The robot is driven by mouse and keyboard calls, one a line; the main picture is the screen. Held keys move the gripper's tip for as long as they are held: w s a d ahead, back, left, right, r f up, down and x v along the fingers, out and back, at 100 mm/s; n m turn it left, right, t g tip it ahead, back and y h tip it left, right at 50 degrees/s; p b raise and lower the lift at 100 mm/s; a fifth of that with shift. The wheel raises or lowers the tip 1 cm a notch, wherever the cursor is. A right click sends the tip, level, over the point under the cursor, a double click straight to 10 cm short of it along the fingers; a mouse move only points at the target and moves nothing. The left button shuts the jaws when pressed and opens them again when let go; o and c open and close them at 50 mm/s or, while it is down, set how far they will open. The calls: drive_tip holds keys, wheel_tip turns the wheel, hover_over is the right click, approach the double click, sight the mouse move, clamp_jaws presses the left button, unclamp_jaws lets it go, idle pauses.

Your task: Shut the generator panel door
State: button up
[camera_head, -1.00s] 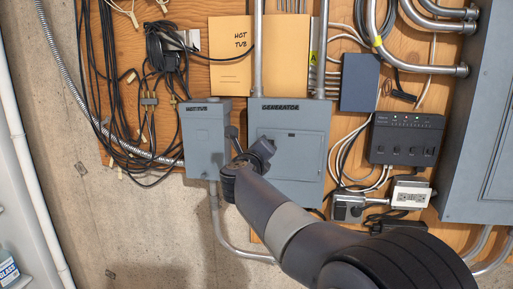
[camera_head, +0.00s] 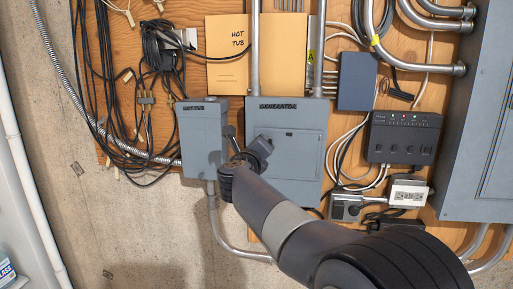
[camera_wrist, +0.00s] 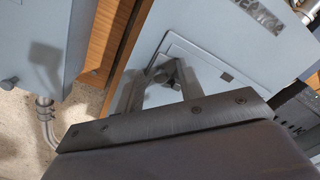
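The generator panel (camera_head: 287,188) is a grey wall box labelled "GENERATOR" in the middle of the head view. Its door (camera_head: 307,145) lies flat against the box front, with no visible gap in the head view. In the wrist view the door (camera_wrist: 210,75) shows as a plate with a thin outline and a small dark latch. My gripper (camera_head: 263,145) is in front of the door's left side.
The grey hot tub box (camera_head: 203,135), with a side lever, stands close left of the panel. Conduits run above and below. A black power unit (camera_head: 403,138), an outlet box (camera_head: 408,194) and a large grey panel (camera_head: 475,130) are on the right. Loose cables hang at left.

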drive_tip(key=s+a+b, duration=0.1)
drive_tip(key=s+b, duration=0.2)
drive_tip(key=s, duration=0.7)
drive_tip(key=shift+s+a, duration=0.15)
drive_tip(key=shift+s, duration=0.25)
drive_tip(key=w+d+p, duration=0.1)
drive_tip(key=w+p, duration=0.2)
drive_tip(key=w, duration=0.7)
drive_tip(key=shift+w+d, duration=0.2)
drive_tip(key=shift+w, duration=0.05)
